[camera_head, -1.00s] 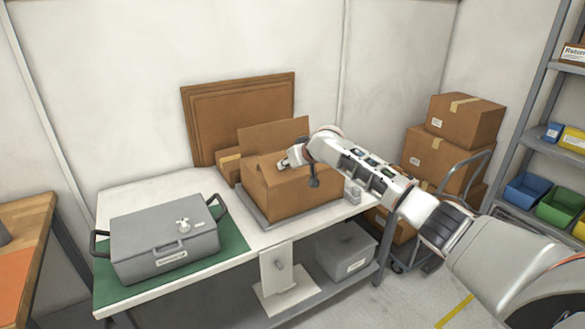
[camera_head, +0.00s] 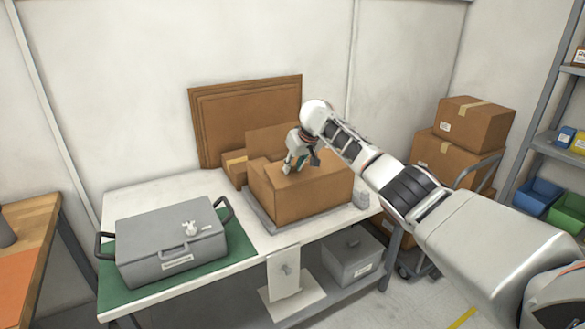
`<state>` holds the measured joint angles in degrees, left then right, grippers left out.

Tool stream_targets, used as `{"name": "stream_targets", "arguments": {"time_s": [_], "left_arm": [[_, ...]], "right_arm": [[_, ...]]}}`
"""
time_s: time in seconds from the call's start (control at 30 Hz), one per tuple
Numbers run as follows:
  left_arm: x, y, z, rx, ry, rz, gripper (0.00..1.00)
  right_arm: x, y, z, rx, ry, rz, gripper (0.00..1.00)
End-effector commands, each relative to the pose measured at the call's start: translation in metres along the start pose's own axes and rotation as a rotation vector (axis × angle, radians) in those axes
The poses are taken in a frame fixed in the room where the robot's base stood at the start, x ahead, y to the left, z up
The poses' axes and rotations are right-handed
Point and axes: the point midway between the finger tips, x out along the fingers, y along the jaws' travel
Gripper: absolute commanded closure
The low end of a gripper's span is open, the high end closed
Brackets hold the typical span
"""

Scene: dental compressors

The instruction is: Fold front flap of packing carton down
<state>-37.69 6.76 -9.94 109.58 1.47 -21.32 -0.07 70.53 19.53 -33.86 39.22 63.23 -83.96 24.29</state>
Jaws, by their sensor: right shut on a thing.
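The packing carton (camera_head: 300,200) is a brown cardboard box on a grey tray or plate on the white table. A flap at its back (camera_head: 268,141) stands upright. The top toward the front looks covered by a flap lying roughly level; my gripper and arm hide part of it. My right gripper (camera_head: 289,170) is over the carton's top at its left part, pointing down, its fingers closed at the cardboard. The contact itself is too small to see clearly. My left gripper is not in view.
A grey case (camera_head: 170,247) with black handles sits on a green mat (camera_head: 240,253) at the left of the table. Flat cardboard sheets (camera_head: 235,115) lean on the wall behind. Stacked cartons (camera_head: 470,125) on a trolley stand at the right. A shelf holds bins (camera_head: 538,196).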

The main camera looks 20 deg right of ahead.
Motion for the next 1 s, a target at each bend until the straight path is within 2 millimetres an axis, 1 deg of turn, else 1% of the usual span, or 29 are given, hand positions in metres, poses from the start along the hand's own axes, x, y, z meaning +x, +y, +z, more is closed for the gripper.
{"name": "stream_targets", "arguments": {"time_s": [0.03, 0.2, 0.23, 0.27, 0.3, 0.4, 0.43, 0.47, 0.6, 0.83, 1.0], "left_arm": [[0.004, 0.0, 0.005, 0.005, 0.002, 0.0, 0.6], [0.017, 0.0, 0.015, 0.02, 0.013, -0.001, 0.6], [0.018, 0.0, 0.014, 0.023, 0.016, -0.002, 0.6], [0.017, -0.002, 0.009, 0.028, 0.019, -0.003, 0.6], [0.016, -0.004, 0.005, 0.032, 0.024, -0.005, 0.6], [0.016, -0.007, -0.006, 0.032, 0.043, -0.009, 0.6], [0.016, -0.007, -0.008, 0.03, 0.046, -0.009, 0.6], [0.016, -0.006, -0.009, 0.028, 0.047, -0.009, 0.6], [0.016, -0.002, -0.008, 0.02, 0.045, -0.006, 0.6], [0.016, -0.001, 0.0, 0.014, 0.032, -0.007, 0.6], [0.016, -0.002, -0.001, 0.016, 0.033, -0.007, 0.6]], "right_arm": [[-0.012, 0.01, -0.014, 0.01, 0.025, 0.014, 1.0], [-0.022, 0.024, -0.022, 0.02, 0.017, 0.023, 1.0], [-0.024, 0.026, -0.024, 0.019, 0.016, 0.025, 1.0], [-0.025, 0.026, -0.023, 0.018, 0.012, 0.025, 0.98], [-0.026, 0.025, -0.024, 0.017, 0.011, 0.025, 0.87], [-0.026, 0.023, -0.023, 0.014, 0.009, 0.023, 0.76], [-0.025, 0.023, -0.023, 0.014, 0.008, 0.023, 0.65], [-0.025, 0.022, -0.023, 0.014, 0.008, 0.023, 0.58], [-0.025, 0.021, -0.022, 0.012, 0.006, 0.021, 0.58], [-0.024, 0.02, -0.021, 0.011, 0.004, 0.02, 0.58], [-0.034, 0.019, -0.022, 0.01, 0.005, 0.018, 0.58]]}}
